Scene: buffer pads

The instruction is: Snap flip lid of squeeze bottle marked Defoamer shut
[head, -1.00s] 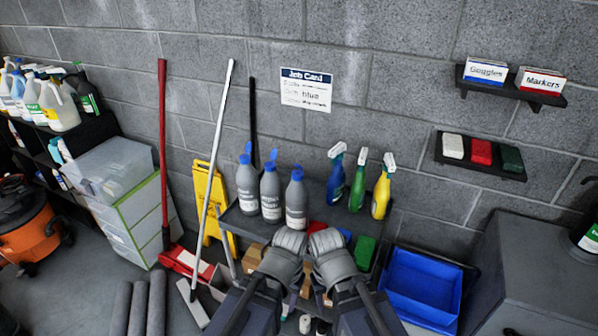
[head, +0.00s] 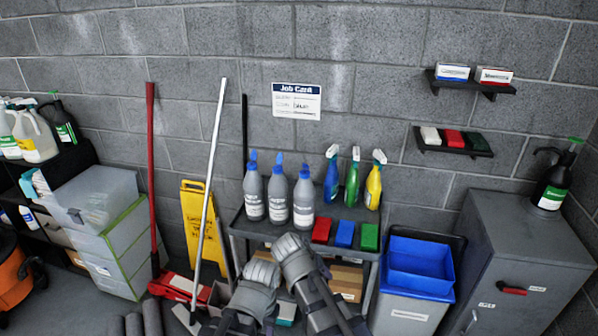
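Three grey squeeze bottles with blue lids stand upright in a row on the cart's top shelf: a left one (head: 254,196), a middle one (head: 277,199) and a right one (head: 303,202). Their white labels are too small to read, so I cannot tell which is marked Defoamer. The lids look raised on top, but their exact state is unclear. My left gripper (head: 262,272) and my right gripper (head: 289,248) are low in front of the cart, below and apart from the bottles. Their fingers cannot be made out.
Blue, green and yellow spray bottles (head: 352,184) stand right of the squeeze bottles. Red, blue and green pads (head: 345,234) lie at the cart's front right. A job card (head: 297,101) hangs on the wall. Mop handles (head: 208,195) stand left; a blue bin (head: 418,262) stands right.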

